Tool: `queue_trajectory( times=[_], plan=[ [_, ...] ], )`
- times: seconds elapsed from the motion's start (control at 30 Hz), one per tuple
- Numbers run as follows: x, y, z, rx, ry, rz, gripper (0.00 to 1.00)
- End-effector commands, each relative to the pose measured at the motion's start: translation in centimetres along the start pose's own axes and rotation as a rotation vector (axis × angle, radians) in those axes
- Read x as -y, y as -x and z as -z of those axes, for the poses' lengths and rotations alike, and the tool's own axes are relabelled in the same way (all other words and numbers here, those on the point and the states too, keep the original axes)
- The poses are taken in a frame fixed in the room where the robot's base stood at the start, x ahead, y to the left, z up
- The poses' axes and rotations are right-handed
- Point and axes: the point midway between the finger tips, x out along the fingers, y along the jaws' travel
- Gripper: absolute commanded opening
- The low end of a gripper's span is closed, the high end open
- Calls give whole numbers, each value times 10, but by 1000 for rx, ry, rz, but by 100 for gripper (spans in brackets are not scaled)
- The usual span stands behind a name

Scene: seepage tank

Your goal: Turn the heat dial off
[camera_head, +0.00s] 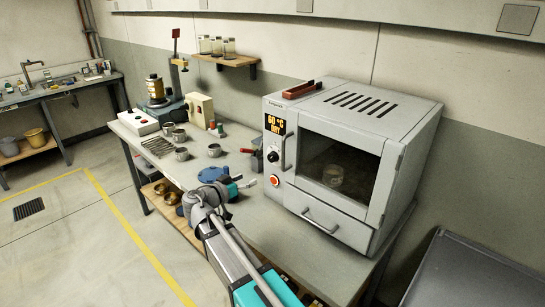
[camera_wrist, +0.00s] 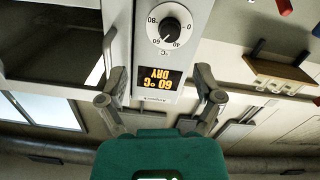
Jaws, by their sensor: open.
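The heat dial (camera_head: 272,156) is a black knob on a white scale at the left of the oven's front, between the display and a round orange-red button. In the wrist view, which is upside down, the dial (camera_wrist: 170,25) shows large, with 80, 60 and 40 legible. The amber display (camera_head: 275,124) reads "60 °C DRY". The grey oven (camera_head: 330,205) has its windowed door closed, with a container visible inside. My gripper (camera_head: 247,184) is open and empty, left of the oven front, apart from the dial. Its fingers (camera_wrist: 155,75) flank the display in the wrist view.
A wall shelf (camera_head: 225,60) carries jars.

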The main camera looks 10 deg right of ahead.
Motion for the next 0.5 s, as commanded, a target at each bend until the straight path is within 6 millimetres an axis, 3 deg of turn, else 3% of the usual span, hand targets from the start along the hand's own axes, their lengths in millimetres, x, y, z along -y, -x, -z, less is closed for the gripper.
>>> queue_trajectory(
  times=[0.2,0.5],
  plan=[
    [10,9,12,-65,-43,10,84],
    [8,5,12,-64,-43,3,84]
  ],
)
